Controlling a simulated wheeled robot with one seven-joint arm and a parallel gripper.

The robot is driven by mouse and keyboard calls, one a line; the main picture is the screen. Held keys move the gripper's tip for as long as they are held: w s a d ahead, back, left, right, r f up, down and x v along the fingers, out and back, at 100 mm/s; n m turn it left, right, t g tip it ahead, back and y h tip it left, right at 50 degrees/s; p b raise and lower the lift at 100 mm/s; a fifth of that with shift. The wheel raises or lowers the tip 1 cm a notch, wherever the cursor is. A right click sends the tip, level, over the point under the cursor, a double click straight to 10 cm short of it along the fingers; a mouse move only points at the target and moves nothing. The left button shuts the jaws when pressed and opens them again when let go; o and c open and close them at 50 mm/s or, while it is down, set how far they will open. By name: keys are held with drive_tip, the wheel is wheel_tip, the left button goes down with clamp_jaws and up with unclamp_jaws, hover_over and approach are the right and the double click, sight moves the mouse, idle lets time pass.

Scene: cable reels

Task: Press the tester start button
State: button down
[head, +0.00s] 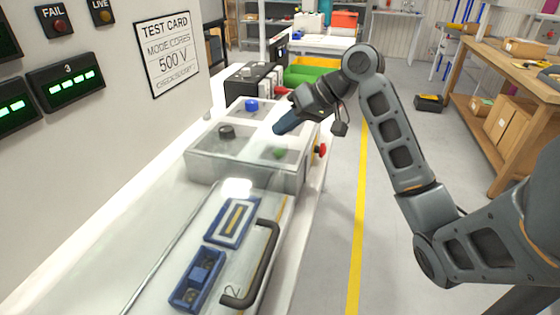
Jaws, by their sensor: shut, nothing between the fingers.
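The tester (240,172) is a pale grey box on the bench with several controls on its sloped top. A green button (280,153), which looks like the start button, sits near its front right. A dark knob (227,131) and a blue knob (251,105) are farther left and back. A red button (320,150) sticks out from the right side. My gripper (277,131) reaches in from the right, shut and empty, with its tip over the tester's top. The tip appears a little above and behind the green button, apart from it; the exact height is unclear.
In front of the tester, a clear cover with a black handle (262,262) lies over blue fixtures (197,279). A wall panel with a test card (167,55) stands left. Green bins (315,72) are behind. The floor right of the bench is open, with a yellow line.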

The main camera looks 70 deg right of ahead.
drive_tip(key=shift+f+b, duration=0.55)
drive_tip(key=shift+f, duration=0.75)
drive_tip(key=shift+f, duration=0.1)
idle(0.9)
drive_tip(key=shift+f, duration=0.3)
drive_tip(key=shift+f+b, duration=0.45)
drive_tip(key=shift+b, duration=0.05)
idle(0.6)
drive_tip(key=shift+r, duration=0.15)
drive_tip(key=shift+r+p, duration=0.7)
drive_tip(key=shift+p, duration=0.15)
wheel_tip(320, 180, up, 5)
drive_tip(key=p, duration=0.4)
drive_tip(key=shift+r+p, duration=0.1)
drive_tip(key=shift+p, duration=0.25)
